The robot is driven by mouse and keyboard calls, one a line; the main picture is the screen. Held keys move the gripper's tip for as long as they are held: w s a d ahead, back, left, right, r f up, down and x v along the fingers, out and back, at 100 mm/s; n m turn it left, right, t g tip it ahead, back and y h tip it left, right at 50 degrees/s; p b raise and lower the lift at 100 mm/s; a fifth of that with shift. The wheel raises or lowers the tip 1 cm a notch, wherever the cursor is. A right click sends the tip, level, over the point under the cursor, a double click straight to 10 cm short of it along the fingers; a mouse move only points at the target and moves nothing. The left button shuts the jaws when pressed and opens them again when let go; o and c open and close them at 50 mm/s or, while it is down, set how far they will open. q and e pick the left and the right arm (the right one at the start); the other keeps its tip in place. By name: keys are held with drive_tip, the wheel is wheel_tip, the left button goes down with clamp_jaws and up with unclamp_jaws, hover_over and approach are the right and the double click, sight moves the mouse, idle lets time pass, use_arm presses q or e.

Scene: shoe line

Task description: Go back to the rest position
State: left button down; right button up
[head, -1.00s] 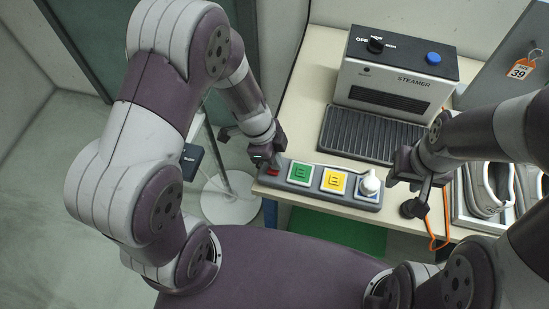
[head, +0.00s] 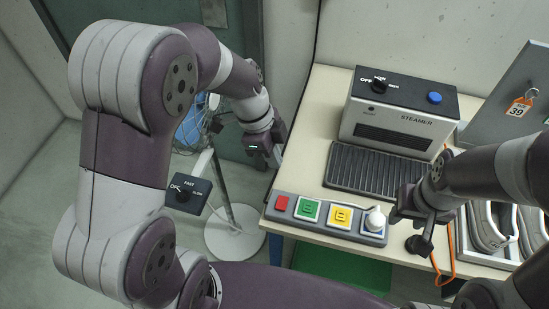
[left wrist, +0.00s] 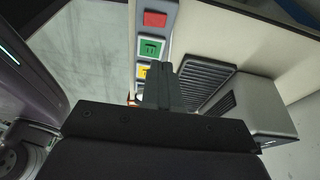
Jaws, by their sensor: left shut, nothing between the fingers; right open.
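My left gripper (head: 272,142) is shut and empty, in the air left of the table and beyond the button panel in the head view. Its shut fingers (left wrist: 163,86) also show in the left wrist view, in front of the panel. My right gripper (head: 408,226) is open at the right end of the panel, beside the white knob (head: 375,220). A dark round-ended part and an orange cord (head: 449,254) hang by it. The button panel (head: 325,228) lies along the table's front edge with a red button (head: 282,203), a green one (head: 309,210) and a yellow one (head: 341,217).
The steamer (head: 402,118) with its ribbed plate (head: 371,172) stands on the table (head: 318,135). Grey shoes (head: 490,226) lie at the right. A fan (head: 196,122) on a stand with a speed box (head: 188,192) stands left of the table, close to my left arm.

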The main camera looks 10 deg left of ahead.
use_arm(q)
drive_tip(key=shift+d, duration=0.1)
drive_tip(key=s+a+n+t+y, duration=0.1)
drive_tip(key=s+a+n+y, duration=0.2)
drive_tip(key=n, duration=1.5)
drive_tip(key=s+a, duration=0.4)
drive_tip(key=shift+s+a+t, duration=0.2)
drive_tip(key=shift+s+t, duration=0.15)
drive_tip(key=shift+t, duration=0.05)
